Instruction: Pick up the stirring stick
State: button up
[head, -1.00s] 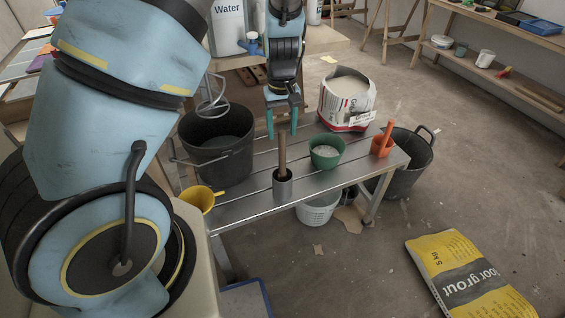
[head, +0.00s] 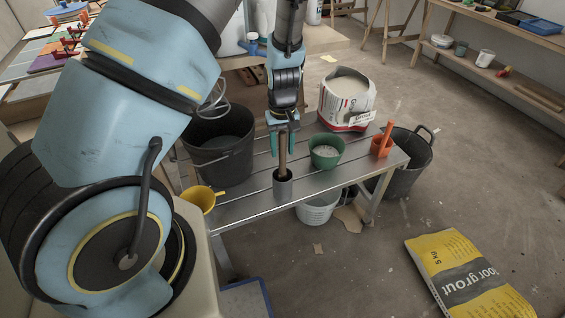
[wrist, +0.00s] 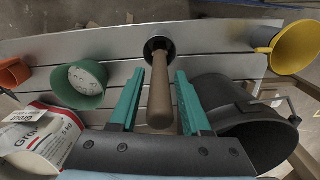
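The brown wooden stirring stick (head: 282,157) stands nearly upright in a small grey metal cup (head: 282,188) on the slatted metal bench. In the wrist view the stick (wrist: 160,95) points toward the camera, with its lower end in the cup (wrist: 157,45). My gripper (head: 283,149) is at the upper part of the stick. In the wrist view its two teal fingers (wrist: 157,98) are open, one on each side of the stick, with gaps between. The head view does not show clearly whether a finger touches it.
On the bench (head: 245,207) stand a black bucket (head: 222,165), a green bowl (head: 326,160), an orange pot (head: 381,147), a grout bag (head: 346,105) and a yellow funnel-like cup (head: 200,199). A black tub (head: 408,170) is on the floor.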

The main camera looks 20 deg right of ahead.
grip_shut()
jog(key=shift+r, duration=0.1)
dwell(0.5)
